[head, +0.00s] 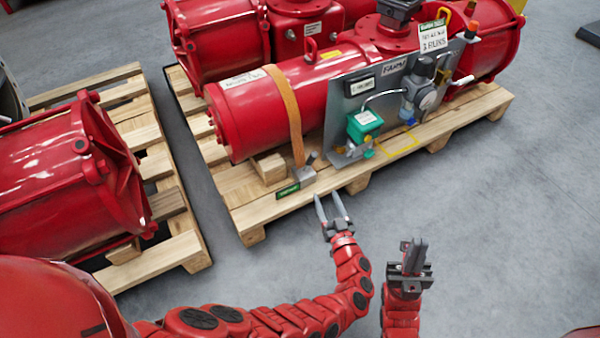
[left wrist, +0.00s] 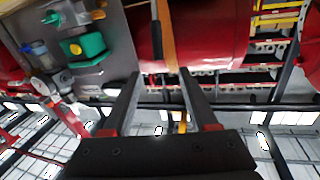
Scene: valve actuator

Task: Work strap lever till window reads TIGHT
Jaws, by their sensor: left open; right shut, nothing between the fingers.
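An orange strap (head: 288,110) runs down over the red actuator cylinder (head: 262,112) to a small grey ratchet (head: 304,176) at the pallet's front edge. A short dark-tipped lever (head: 312,159) stands up from the ratchet. A small green plate (head: 288,190) beside it carries lettering too small to read. My left gripper (head: 332,201) is open and empty, just in front and to the right of the ratchet, apart from it. In the left wrist view the strap (left wrist: 165,35) shows beyond the open fingers (left wrist: 160,88). My right gripper (head: 414,250) is shut and empty, pointing up, further right.
A grey panel (head: 343,115) with a green box (head: 365,122), gauge and tubing stands right of the strap. The wooden pallet (head: 265,215) carries the actuators. Another pallet (head: 172,262) with a red actuator (head: 55,175) is at left.

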